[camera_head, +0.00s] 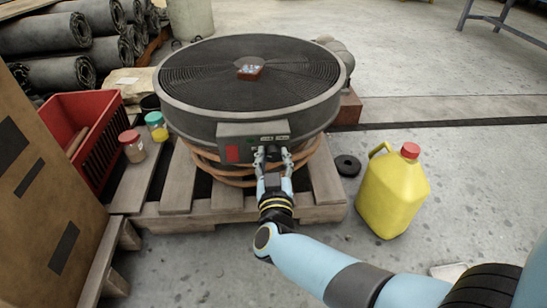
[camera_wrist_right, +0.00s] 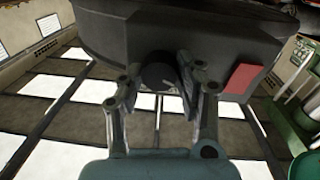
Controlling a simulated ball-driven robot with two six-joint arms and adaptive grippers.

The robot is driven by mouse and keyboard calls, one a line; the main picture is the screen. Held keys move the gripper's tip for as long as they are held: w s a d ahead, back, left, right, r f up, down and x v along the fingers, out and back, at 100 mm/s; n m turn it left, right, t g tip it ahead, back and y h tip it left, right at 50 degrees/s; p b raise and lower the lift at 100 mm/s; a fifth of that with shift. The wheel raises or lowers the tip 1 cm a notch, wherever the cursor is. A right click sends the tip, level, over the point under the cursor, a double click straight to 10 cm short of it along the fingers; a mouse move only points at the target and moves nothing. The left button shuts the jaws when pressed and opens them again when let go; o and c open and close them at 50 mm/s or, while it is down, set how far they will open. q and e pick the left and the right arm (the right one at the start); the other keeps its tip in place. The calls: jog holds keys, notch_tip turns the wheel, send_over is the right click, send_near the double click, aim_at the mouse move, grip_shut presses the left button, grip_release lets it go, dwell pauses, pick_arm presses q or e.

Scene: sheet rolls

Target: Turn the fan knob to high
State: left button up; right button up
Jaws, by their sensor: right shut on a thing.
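The large round fan (camera_head: 245,95) lies flat on a wooden pallet, with a dark control box (camera_head: 235,132) on its front side. The box carries a red patch, small green marks and the black knob (camera_head: 272,153). My right gripper (camera_head: 272,157) reaches the box from the front and is shut on the knob. In the right wrist view the black knob (camera_wrist_right: 157,72) shows between the two fingers of the right gripper (camera_wrist_right: 165,75), against the dark box. The knob's pointer and setting cannot be read. My left gripper is not in view.
The wooden pallet (camera_head: 229,200) bears the fan, an orange coil and two small jars. A yellow jug (camera_head: 392,195) and a black ring (camera_head: 347,165) stand on the floor at right. A red crate (camera_head: 82,135) and cardboard (camera_head: 45,190) stand at left.

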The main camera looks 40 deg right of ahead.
jog(key=shift+m, duration=1)
jog(key=m, duration=0.4)
jog(key=shift+y+p, duration=0.3)
jog(key=m, duration=0.3)
jog(key=shift+s+f+m, duration=0.1)
jog(key=shift+m, duration=0.3)
jog(key=m, duration=0.3)
jog(key=shift+d+y+b, duration=0.1)
jog(key=shift+y+b, duration=0.2)
jog(key=shift+b, duration=0.1)
jog(key=shift+f+m, duration=0.1)
jog(key=shift+m, duration=1)
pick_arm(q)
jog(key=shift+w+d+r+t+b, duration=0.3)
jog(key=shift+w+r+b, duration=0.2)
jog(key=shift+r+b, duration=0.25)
pick_arm(e)
jog(key=shift+m, duration=1.8)
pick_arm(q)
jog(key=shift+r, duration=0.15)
pick_arm(e)
jog(key=o, duration=1.1)
jog(key=shift+o, duration=0.2)
